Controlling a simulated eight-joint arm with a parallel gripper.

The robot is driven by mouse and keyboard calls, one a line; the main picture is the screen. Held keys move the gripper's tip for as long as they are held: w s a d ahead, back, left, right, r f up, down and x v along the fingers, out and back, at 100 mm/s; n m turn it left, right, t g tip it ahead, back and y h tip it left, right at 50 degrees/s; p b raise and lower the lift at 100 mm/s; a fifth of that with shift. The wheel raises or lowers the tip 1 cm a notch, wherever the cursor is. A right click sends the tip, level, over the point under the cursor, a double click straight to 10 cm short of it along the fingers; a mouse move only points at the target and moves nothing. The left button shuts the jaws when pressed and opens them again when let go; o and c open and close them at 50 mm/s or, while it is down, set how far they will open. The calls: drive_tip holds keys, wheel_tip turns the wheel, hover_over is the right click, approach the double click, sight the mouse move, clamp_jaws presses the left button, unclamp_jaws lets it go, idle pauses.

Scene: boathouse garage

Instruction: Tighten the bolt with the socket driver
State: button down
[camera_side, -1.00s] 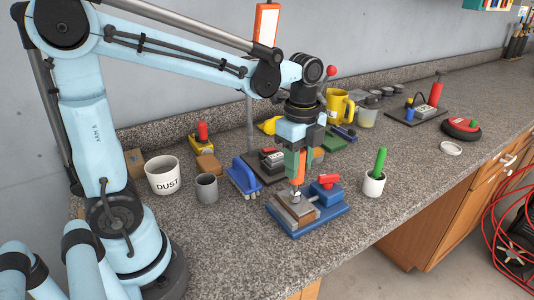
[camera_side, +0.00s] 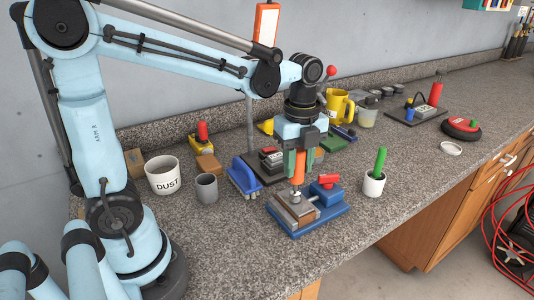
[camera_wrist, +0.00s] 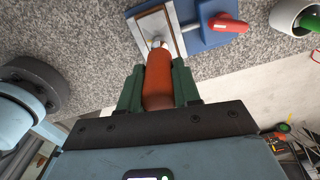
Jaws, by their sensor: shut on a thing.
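My gripper (camera_side: 298,170) is shut on the orange handle of the socket driver (camera_side: 298,180), one green finger on each side. The driver points down, close to upright. Its silver socket end is at the top of the clamped block (camera_side: 293,211), a brown and metal piece in the blue vise (camera_side: 318,225) with a red handle. In the wrist view the orange driver (camera_wrist: 158,78) runs from between the fingers to the metal plate on the block (camera_wrist: 147,27). The bolt is not clearly seen; the socket end hides that spot, and I cannot tell how well they are seated.
A white cup (camera_side: 373,186) with a green-handled tool stands right of the vise. A blue brush (camera_side: 244,178), a grey cup (camera_side: 207,188) and a white DUST mug (camera_side: 163,176) stand left. A dark board with a device (camera_side: 268,165) lies behind. The counter's front is clear.

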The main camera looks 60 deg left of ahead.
sight(298, 150)
drive_tip(key=shift+n, duration=0.7)
drive_tip(key=shift+r, duration=0.1)
drive_tip(key=shift+r, duration=1.95)
drive_tip(key=n, duration=0.4)
drive_tip(key=shift+s+r, duration=0.1)
drive_tip(key=shift+s, duration=0.05)
drive_tip(key=n, duration=0.5)
drive_tip(key=shift+s+r, duration=0.15)
drive_tip(key=shift+r, duration=0.05)
drive_tip(key=n, duration=0.5)
drive_tip(key=shift+s+a+r, duration=0.1)
drive_tip(key=shift+s+r, duration=0.1)
drive_tip(key=n, duration=0.4)
drive_tip(key=shift+s+r+n, duration=0.15)
drive_tip(key=shift+n, duration=0.15)
